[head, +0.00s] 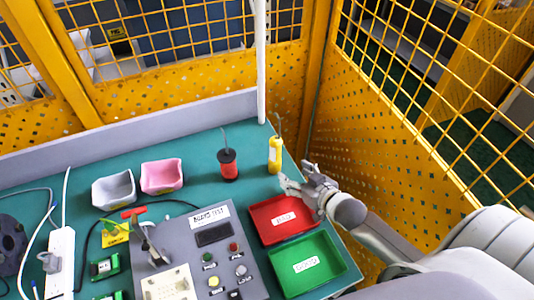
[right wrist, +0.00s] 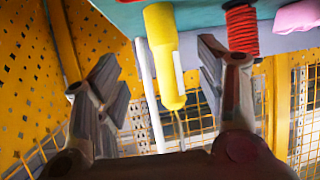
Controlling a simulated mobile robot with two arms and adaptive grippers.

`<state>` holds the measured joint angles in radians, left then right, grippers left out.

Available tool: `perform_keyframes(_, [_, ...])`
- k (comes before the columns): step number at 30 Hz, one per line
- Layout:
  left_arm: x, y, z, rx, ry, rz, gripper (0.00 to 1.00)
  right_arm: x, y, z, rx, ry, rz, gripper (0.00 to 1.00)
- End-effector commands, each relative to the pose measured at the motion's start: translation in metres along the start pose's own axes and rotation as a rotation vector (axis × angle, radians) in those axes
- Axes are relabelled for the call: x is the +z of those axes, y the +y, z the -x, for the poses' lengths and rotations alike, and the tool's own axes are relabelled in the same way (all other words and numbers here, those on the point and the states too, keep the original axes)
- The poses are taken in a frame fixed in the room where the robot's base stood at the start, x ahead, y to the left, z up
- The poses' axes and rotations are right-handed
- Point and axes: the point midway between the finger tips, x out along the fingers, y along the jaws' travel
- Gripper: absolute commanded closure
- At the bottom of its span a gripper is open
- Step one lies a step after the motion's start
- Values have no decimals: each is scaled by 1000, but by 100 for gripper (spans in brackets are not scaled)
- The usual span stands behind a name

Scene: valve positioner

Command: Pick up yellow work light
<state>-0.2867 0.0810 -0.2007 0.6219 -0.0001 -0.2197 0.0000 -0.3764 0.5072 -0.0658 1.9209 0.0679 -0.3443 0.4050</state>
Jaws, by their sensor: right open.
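The yellow work light (head: 275,154) stands upright near the back right corner of the green bench, with a thin hook or wire at its top. It also shows in the right wrist view (right wrist: 162,50), between my open fingers but beyond their tips. My right gripper (head: 287,182) is open and empty, just in front of and to the right of the light, above the red tray. In the right wrist view its fingertips (right wrist: 158,65) are spread to either side, with no visible contact. My left gripper is in neither view.
A red spool (head: 228,165) stands left of the light. A red tray (head: 262,235) and green tray (head: 335,262) lie in front. A white pole (head: 260,60) rises behind it. Yellow mesh fencing (head: 395,150) closes the right side. Grey (head: 114,190) and pink (head: 162,177) bins sit left.

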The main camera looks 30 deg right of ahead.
Motion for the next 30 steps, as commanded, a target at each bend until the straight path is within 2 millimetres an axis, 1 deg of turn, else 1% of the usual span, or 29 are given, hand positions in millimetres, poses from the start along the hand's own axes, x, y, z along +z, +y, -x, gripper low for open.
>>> perform_keyframes(1, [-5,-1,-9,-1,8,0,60,6,1,-4,-3,10,-1,36])
perform_keyframes(3, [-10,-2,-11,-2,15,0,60,6,2,-6,-5,17,-3,36])
perform_keyframes(5, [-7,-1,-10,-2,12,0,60,5,2,-10,-6,21,-3,36])
perform_keyframes(12, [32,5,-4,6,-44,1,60,2,2,-42,-5,22,-3,36])
perform_keyframes(14, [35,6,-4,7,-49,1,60,2,2,-49,-5,21,-3,36])
perform_keyframes(17, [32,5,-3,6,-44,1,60,3,1,-57,-6,20,-2,36])
perform_keyframes(22, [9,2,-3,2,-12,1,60,2,1,-65,-5,20,-3,36])
perform_keyframes(24, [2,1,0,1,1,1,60,-1,0,-71,-6,21,-3,36])
perform_keyframes(26, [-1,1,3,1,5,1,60,-2,-1,-78,-6,21,-3,36])
perform_keyframes(30, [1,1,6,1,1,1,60,-2,-3,-96,-6,20,-3,36])
